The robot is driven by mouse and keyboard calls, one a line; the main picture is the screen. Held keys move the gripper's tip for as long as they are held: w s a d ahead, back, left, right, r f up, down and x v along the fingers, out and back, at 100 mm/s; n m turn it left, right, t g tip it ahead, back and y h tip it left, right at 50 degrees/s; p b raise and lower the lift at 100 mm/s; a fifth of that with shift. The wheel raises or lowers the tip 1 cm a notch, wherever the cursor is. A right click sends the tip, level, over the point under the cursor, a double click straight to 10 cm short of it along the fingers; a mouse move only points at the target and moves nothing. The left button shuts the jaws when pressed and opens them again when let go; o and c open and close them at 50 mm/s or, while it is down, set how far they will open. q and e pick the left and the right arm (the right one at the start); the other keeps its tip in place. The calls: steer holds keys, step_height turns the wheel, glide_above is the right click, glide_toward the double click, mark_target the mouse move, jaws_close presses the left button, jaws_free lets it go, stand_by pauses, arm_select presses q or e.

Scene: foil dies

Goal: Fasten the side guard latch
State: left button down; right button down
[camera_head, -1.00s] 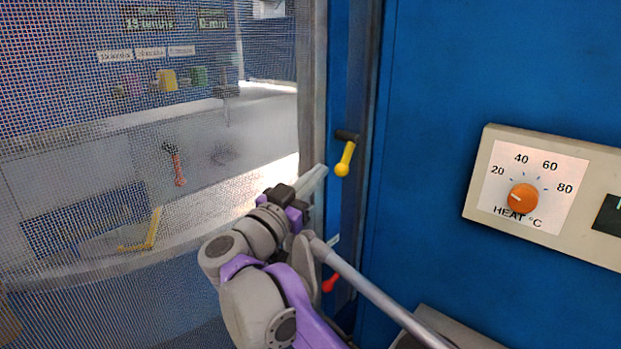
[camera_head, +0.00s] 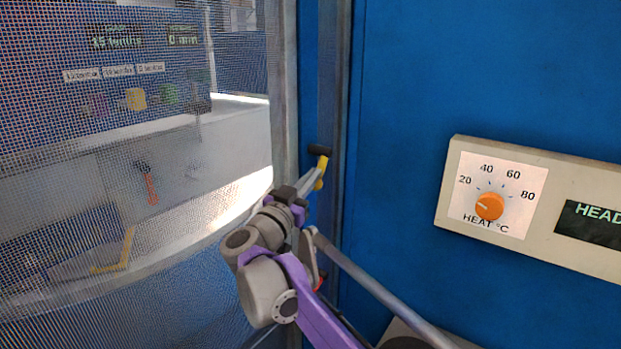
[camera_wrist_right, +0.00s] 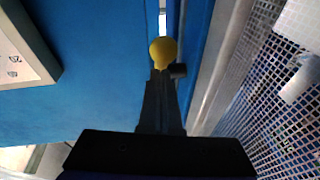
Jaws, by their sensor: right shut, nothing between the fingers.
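The yellow-handled latch (camera_head: 322,166) sits on the post at the right edge of the mesh guard (camera_head: 235,200). Its handle hangs down from a dark pivot (camera_head: 319,150). My right gripper (camera_head: 316,175) is shut and empty, with its fingertips at the handle and partly covering it. In the right wrist view the round yellow knob (camera_wrist_right: 163,50) shows just beyond the tips of my shut fingers (camera_wrist_right: 161,76). I cannot tell whether they touch. A red handle (camera_head: 320,282) lower on the post is mostly hidden behind my arm. My left gripper is out of view.
A beige panel (camera_head: 450,190) with an orange heat knob (camera_head: 489,206) and a dark display (camera_head: 590,222) is on the blue wall (camera_head: 430,80) at right. Behind the mesh are coloured blocks, a red-handled lever (camera_head: 151,187) and a yellow angled piece (camera_head: 127,250).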

mark_target(318, 185)
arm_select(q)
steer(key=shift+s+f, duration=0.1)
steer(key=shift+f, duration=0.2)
arm_select(e)
steer(key=shift+w+d+f+t, duration=0.1)
steer(key=shift+f+t, duration=0.15)
steer(key=shift+t, duration=0.05)
arm_select(q)
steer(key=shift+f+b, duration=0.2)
steer(key=shift+b, duration=0.15)
arm_select(e)
steer(key=shift+f+h, duration=0.1)
steer(key=shift+h, duration=0.2)
steer(key=t, duration=0.1)
steer(key=w+d+f+n+t+b, duration=0.1)
steer(key=t, duration=0.1)
steer(key=f+t+h, duration=0.1)
steer(key=shift+w+d+t, duration=0.15)
steer(key=shift+w+t, duration=0.15)
steer(key=shift+w, duration=0.05)
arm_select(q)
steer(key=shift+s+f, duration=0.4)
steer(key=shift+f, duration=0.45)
arm_select(e)
steer(key=shift+w+d+f, duration=0.2)
steer(key=shift+w, duration=0.1)
